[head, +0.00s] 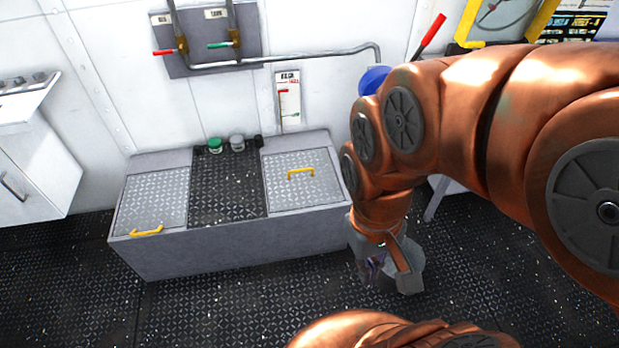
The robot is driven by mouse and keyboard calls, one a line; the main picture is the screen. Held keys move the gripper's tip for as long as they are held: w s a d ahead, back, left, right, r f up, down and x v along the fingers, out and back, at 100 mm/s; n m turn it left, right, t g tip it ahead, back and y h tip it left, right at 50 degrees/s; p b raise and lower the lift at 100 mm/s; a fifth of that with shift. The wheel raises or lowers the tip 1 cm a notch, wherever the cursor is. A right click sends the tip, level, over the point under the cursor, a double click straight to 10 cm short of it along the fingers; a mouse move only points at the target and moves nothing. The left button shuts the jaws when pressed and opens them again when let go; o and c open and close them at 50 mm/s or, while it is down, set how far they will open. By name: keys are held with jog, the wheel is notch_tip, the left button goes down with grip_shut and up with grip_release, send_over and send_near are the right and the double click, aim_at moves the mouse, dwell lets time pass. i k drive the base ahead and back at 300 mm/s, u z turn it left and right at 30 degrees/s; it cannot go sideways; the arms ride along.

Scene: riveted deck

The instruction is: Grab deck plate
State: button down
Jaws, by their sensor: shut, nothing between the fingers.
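Two grey treaded deck plates lie on top of a low grey box. The left deck plate (153,196) has a yellow handle (147,231) at its front edge. The right deck plate (301,181) has a yellow handle (301,171) near its middle. My gripper (376,272) hangs low, right of the box's front right corner and apart from both handles. It is shut and empty; its fingers are small and partly hidden by its own housing.
The low box (230,246) stands against the white wall, with a dark treaded section (229,186) between the plates. A green-lidded jar (215,145) and a grey-lidded jar (237,143) stand at its back. A white cabinet (35,160) is at left. The floor in front is clear.

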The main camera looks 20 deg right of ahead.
aim_at(304, 179)
jog(key=z, duration=0.25)
jog(key=i, duration=0.45)
jog(key=k, duration=0.5)
jog(key=u, duration=0.75)
jog(key=i, duration=1.55)
jog(key=z, duration=0.6)
